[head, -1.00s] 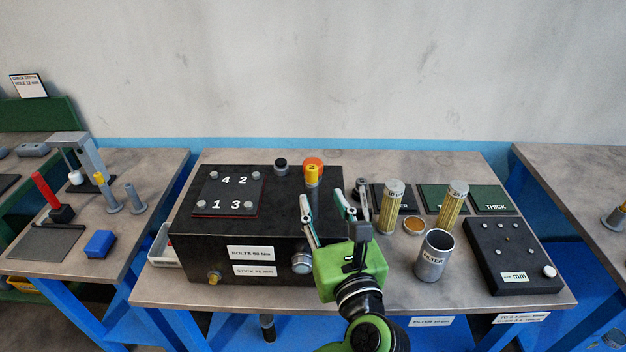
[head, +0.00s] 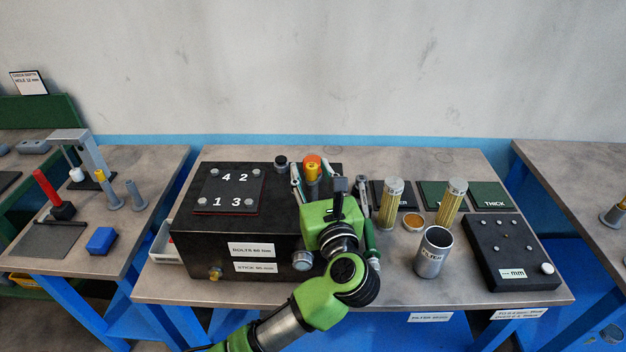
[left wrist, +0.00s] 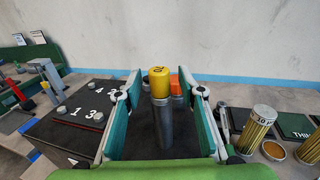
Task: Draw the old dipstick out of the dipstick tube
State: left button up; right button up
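The old dipstick shows as a yellow cap (head: 313,170) at the top of the upright grey dipstick tube (left wrist: 162,125), at the back right of the black block. In the left wrist view the yellow cap (left wrist: 159,78) stands above the tube's rim. My left gripper (head: 312,180) is open, with its fingers on either side of the tube and cap. In the left wrist view gaps show between both fingers and the tube. The stick below the cap is hidden. My right gripper is not in view.
An orange part (left wrist: 178,86) stands just behind the tube. The black block (head: 215,235) bears a numbered plate (head: 230,188) with bolts and a dark knob (head: 281,162). To the right stand yellow filters (head: 390,205), a grey filter cup (head: 433,255) and a dark gauge block (head: 515,260).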

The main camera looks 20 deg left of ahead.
pick_arm(q)
grip_shut()
jog(key=shift+r, duration=0.15)
jog(key=shift+r+p, duration=1.75)
jog(key=shift+r, duration=0.6)
jog(key=shift+r, duration=0.1)
jog(key=shift+r+p, duration=1.4)
jog(key=shift+r, duration=0.5)
